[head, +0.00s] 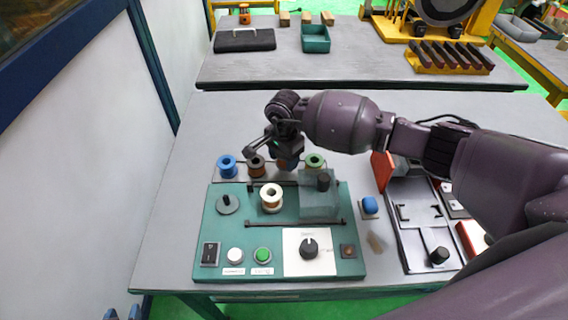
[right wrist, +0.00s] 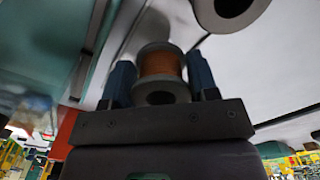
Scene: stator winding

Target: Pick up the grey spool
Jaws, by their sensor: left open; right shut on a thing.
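My right gripper (head: 286,160) is over the back row of spools in the head view. In the right wrist view its blue fingers (right wrist: 160,82) are shut on a spool with grey flanges and a copper-orange winding (right wrist: 161,64). In the head view only a brownish part of this spool (head: 282,164) shows under the gripper; I cannot tell whether it is clear of its place. A blue spool (head: 227,166), a brown spool (head: 256,166) and a green spool (head: 315,162) stand in the same row. My left gripper (head: 122,313) is open and empty at the bottom left edge.
The table left of the machine (head: 178,205) is bare.

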